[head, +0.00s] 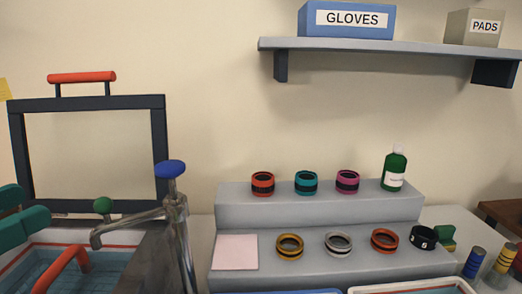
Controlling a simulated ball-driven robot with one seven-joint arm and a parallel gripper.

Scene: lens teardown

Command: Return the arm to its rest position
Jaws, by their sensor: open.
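My gripper and arm do not show clearly anywhere in the head view, so I cannot see where the gripper is or whether it holds anything. Teal rounded shapes (24,224) show at the left edge, cut off by the frame; I cannot tell what they are.
A grey two-step stand (320,211) holds several lens rings, a pink pad (235,252) and a green bottle (395,169). A tall faucet (176,235) with a blue knob rises beside a sink at left. A shelf (400,45) with labelled boxes overhangs the upper right.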

